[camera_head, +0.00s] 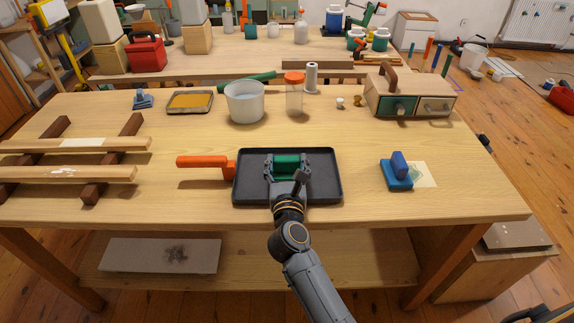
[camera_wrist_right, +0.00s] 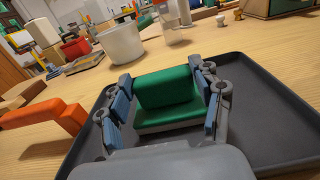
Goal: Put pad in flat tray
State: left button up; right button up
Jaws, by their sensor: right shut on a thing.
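The green pad (camera_head: 287,161), a flat base with a raised grip, is between the fingers of my right gripper (camera_head: 287,170). The right wrist view shows the green pad (camera_wrist_right: 167,92) upright, with blue-grey fingers closed on its two ends. The flat tray (camera_head: 326,188) is black with a low rim and lies on the front middle of the table. The pad is over the tray's floor, inside the rim outline; I cannot tell whether its underside touches the tray.
An orange-handled tool (camera_head: 203,163) lies against the tray's left side. A blue pad (camera_head: 397,172) sits to the right by a pale sheet. A white bucket (camera_head: 245,103) and an orange-lidded jar (camera_head: 294,95) stand behind. Wooden slats (camera_head: 70,173) lie at left.

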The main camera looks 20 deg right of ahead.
jog(key=shift+r, duration=0.1)
jog(key=o, duration=1.2)
jog(key=shift+c, duration=0.2)
jog(key=shift+r, duration=0.1)
jog(key=v, duration=0.7)
jog(key=shift+s+a, duration=0.1)
jog(key=shift+s, duration=0.2)
